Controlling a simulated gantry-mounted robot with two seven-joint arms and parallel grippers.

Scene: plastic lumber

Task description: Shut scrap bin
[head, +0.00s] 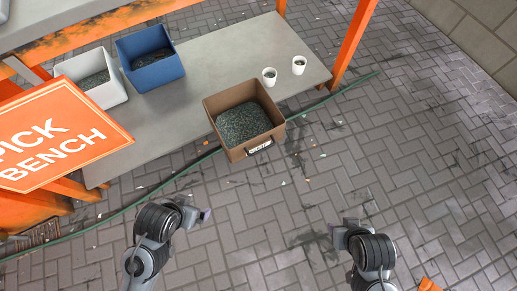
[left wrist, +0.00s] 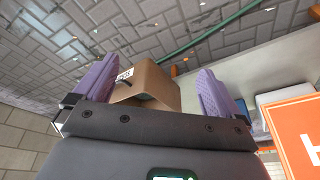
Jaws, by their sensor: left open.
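The brown scrap bin (head: 238,148) is open-topped and holds dark grey-green granules. It sits at the front edge of the grey bench, with its labelled front (head: 258,149) jutting out past that edge. In the left wrist view the bin (left wrist: 152,84) shows beyond and between the purple fingers, with its white label visible. My left gripper (head: 205,214) is in front of the bench, below and left of the bin, apart from it. In the left wrist view its fingers (left wrist: 155,92) are spread with nothing between them. My right gripper (head: 343,225) is over the floor, right of the bin; its fingers are unclear.
A blue bin (head: 152,72) and a white bin (head: 104,94) stand on the bench (head: 200,90) at left. Two white cups (head: 269,78) (head: 299,67) stand at right. An orange "PICK BENCH" sign (head: 65,135) covers the left. A green hose crosses the floor.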

